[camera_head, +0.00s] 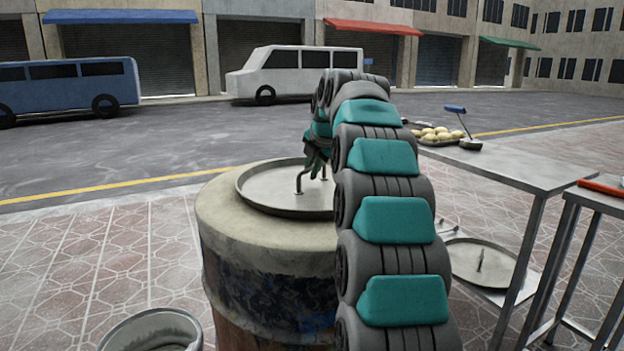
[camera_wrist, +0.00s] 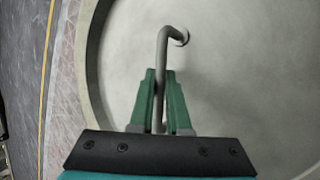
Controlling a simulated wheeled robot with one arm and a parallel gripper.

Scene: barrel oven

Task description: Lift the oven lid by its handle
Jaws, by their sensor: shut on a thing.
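The oven lid (camera_head: 262,188) is a round, shallow metal disc with a raised rim. It lies on top of the barrel oven (camera_head: 225,235), and no gap shows between them. The lid also fills most of the wrist view (camera_wrist: 240,70). Its bent metal handle (camera_wrist: 163,50) stands up from the lid, and one leg of it shows in the head view (camera_head: 298,183). My gripper (camera_wrist: 160,80) is shut on the handle, with a green finger on each side of the bar. In the head view my gripper (camera_head: 314,165) is over the lid, and my arm hides the lid's right part.
A metal table (camera_head: 510,162) at the right holds a tray of round pale pieces (camera_head: 437,134). Another round lid (camera_head: 480,265) lies on its lower shelf. A grey bucket (camera_head: 150,330) stands at the front left.

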